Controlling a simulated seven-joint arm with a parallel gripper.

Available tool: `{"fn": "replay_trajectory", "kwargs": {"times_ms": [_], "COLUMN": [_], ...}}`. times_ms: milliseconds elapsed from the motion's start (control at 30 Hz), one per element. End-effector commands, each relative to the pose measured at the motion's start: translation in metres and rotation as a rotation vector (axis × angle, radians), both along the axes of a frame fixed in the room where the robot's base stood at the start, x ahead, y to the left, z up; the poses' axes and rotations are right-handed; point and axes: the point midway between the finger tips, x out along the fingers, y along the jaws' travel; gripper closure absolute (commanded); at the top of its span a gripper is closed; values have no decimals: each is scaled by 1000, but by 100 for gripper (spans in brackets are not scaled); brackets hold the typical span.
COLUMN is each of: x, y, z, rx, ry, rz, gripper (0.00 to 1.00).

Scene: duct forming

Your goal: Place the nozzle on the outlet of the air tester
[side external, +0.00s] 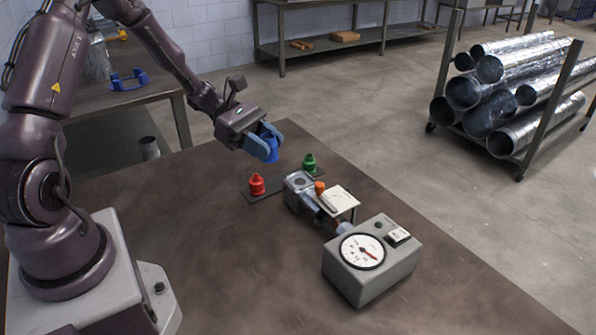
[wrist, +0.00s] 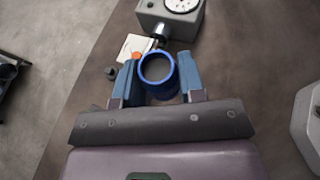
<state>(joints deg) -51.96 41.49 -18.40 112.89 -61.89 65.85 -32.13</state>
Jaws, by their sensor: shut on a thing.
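My gripper (side external: 266,146) is shut on a blue nozzle (side external: 271,152) and holds it above the bench, behind the tester. In the wrist view the blue nozzle (wrist: 159,94) sits between the two blue fingers, its round opening facing the camera. The air tester (side external: 370,262) is a grey box with a round dial gauge. A pipe joins it to a grey block (side external: 299,185) with a dark round spot on top; I cannot tell for sure that this is the outlet. The nozzle is apart from the block.
A red nozzle (side external: 257,185) and a green nozzle (side external: 310,164) stand on a dark strip (side external: 249,196) beside the block. An orange knob (side external: 319,187) and a white plate (side external: 340,199) stand up between block and gauge box. The bench front is clear.

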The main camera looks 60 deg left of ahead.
Motion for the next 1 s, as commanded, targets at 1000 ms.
{"fn": "replay_trajectory", "kwargs": {"times_ms": [1000], "x": [88], "y": [19], "z": [-108], "rx": [0], "ry": [0], "rz": [-1], "gripper": [86]}}
